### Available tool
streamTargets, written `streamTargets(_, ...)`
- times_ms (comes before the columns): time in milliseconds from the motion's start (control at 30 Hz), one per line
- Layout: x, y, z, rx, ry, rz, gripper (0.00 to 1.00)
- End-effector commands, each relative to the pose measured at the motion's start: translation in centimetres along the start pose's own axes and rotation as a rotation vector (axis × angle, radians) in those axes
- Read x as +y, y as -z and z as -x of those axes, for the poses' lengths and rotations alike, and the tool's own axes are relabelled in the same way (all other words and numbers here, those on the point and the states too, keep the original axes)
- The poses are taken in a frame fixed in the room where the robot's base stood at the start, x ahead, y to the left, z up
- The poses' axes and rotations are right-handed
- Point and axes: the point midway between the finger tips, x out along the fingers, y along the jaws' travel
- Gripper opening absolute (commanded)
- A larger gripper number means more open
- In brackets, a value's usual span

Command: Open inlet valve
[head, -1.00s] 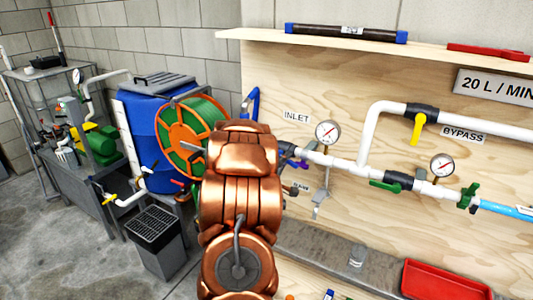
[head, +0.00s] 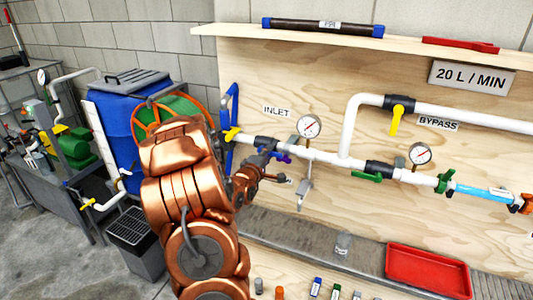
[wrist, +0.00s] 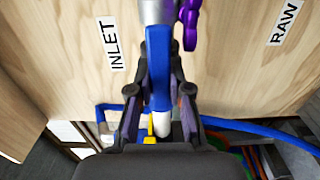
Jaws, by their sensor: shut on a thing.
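The INLET label (head: 277,112) is on the plywood board above the left part of the white pipe, and it also shows in the wrist view (wrist: 112,44). In the wrist view a long blue lever (wrist: 158,75) runs between the two dark fingers of my gripper (wrist: 158,108), which is shut on it. A purple handle (wrist: 190,22) is just beyond, right of the lever. In the head view my gripper (head: 265,150) is at the pipe under the label, and its fingertips and the lever are mostly hidden. A yellow handle (head: 232,133) is at the pipe's left end.
A gauge (head: 309,126) rises from the pipe just right of my gripper. A bypass valve with a yellow handle (head: 396,118) and a green-handled valve (head: 368,177) are farther right. A red tray (head: 428,271) lies below. A blue barrel (head: 130,120) and hose reel stand left.

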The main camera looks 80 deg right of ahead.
Motion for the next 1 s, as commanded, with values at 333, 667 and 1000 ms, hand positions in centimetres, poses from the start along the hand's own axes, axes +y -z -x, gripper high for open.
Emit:
streamTargets(333,0.0,0.1,0.0,0.003,0.001,0.004,0.26)
streamTargets(667,0.0,-0.1,-0.1,0.000,0.000,0.002,0.45)
streamTargets(1000,1.0,-0.1,-0.1,0.000,-0.001,0.001,0.45)
